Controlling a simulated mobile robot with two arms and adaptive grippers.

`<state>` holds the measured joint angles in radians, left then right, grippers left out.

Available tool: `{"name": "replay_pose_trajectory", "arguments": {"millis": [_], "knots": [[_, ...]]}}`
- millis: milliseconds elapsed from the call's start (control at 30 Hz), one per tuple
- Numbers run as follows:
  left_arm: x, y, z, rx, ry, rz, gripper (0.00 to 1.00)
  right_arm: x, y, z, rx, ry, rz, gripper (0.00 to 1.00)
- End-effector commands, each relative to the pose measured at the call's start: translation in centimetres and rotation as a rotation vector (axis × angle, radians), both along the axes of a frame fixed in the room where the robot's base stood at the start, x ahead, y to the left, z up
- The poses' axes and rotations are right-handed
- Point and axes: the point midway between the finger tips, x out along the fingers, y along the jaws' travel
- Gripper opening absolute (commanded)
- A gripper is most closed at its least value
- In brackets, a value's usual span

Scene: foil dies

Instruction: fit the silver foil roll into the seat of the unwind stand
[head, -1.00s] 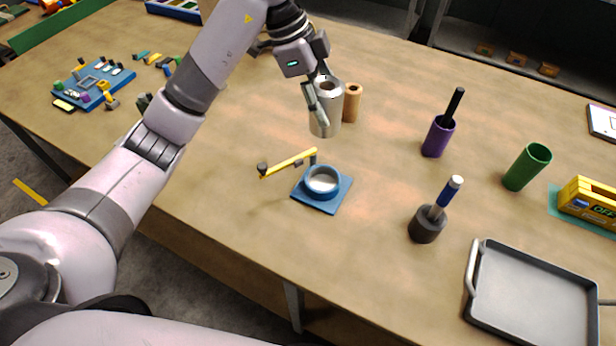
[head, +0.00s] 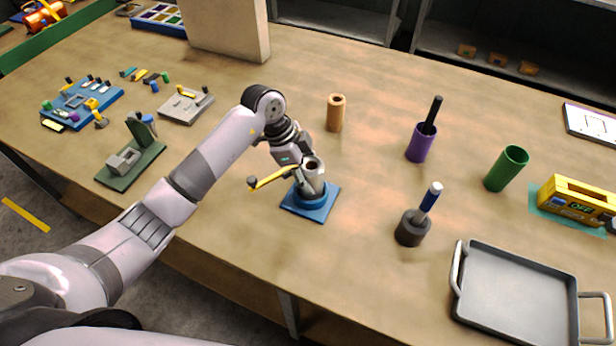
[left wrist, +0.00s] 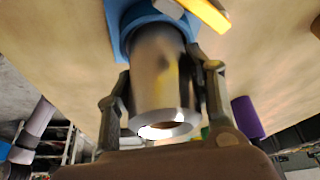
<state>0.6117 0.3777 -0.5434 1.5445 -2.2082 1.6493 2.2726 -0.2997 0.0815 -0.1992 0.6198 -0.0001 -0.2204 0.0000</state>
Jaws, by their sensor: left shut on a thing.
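The silver foil roll (head: 315,174) stands roughly upright at the blue unwind stand (head: 319,213), its lower end at the stand's round seat. In the left wrist view the roll (left wrist: 160,75) shows its hollow end towards the camera, and its far end meets the stand's blue ring (left wrist: 117,22). I cannot tell how deep it sits. My left gripper (head: 307,186) is shut on the roll, one finger on each side of it. The stand's yellow arm (head: 272,179) points out to the left of the roll. My right gripper is not in view.
A brown roll (head: 336,112) stands behind the stand. To the right are a purple cup (head: 420,146), a dark holder with a blue-handled tool (head: 411,228), a green tube (head: 506,170) and a grey tray (head: 515,295). A green fixture (head: 130,165) lies left, near my arm.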

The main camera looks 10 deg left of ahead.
Motion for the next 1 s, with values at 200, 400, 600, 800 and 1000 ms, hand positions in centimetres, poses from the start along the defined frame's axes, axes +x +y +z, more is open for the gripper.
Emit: {"name": "replay_pose_trajectory", "arguments": {"millis": [200, 400, 600, 800, 1000], "knots": [[0.0, -0.1, -1.9, -0.001, -0.003, -0.001, 0.08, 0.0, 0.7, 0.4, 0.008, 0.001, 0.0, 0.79], [0.0, 0.0, -2.0, -0.001, -0.001, -0.001, 0.08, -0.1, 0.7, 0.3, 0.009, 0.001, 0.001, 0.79], [0.0, 0.0, -2.4, 0.001, 0.0, -0.001, 0.53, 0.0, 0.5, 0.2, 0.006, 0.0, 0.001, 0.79], [0.0, 0.0, -2.4, 0.001, 0.0, 0.0, 0.67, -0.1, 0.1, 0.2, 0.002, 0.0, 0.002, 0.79], [0.0, 0.0, -2.3, 0.001, 0.0, 0.0, 0.69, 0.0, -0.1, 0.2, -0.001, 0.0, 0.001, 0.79]]}}
